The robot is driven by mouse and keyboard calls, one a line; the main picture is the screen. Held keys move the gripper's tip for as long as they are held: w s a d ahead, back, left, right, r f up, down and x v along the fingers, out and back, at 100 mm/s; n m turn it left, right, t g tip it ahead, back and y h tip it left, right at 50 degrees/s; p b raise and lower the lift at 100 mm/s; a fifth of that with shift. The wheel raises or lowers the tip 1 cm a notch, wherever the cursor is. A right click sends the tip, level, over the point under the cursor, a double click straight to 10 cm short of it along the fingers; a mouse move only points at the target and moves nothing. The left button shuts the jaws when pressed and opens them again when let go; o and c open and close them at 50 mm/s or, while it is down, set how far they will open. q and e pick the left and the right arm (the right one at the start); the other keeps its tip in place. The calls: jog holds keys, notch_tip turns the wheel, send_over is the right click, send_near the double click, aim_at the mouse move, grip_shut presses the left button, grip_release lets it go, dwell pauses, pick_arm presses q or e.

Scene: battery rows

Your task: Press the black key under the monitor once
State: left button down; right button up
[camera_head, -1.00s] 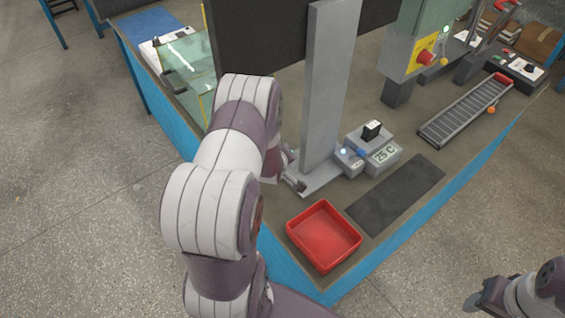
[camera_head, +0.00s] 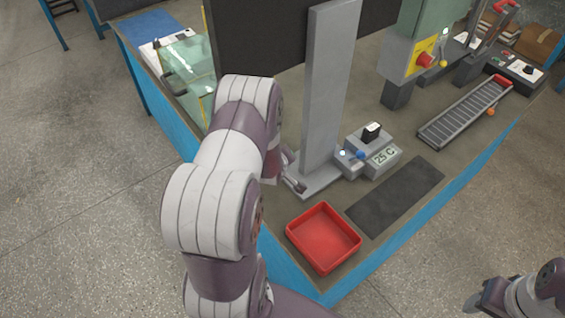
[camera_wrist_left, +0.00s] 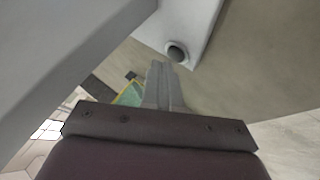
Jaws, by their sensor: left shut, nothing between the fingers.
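The dark monitor (camera_head: 262,38) stands on a grey column (camera_head: 328,85) with a flat grey foot (camera_head: 318,184). In the left wrist view a round dark key (camera_wrist_left: 177,51) sits near the end of the light grey foot (camera_wrist_left: 190,22). My left gripper (camera_head: 299,185) is low beside the column, at the foot's near left end. In the left wrist view its fingers (camera_wrist_left: 161,66) are together and empty, with their tips just below and left of the key. I cannot tell their height above it. The key is not clearly visible in the head view. My right gripper (camera_head: 480,300) is partly in view at the bottom right, far from the monitor.
A red tray (camera_head: 323,237) sits at the table's front corner. A dark mat (camera_head: 395,196) lies right of the tray. A glass box (camera_head: 185,65) is behind my left arm.

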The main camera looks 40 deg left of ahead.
pick_arm(q)
jog(key=shift+r, duration=0.35)
notch_tip(320, 180, up, 5)
jog(key=p, duration=0.4)
jog(key=shift+r+p, duration=0.1)
jog(key=shift+p, duration=0.25)
dwell(0.5)
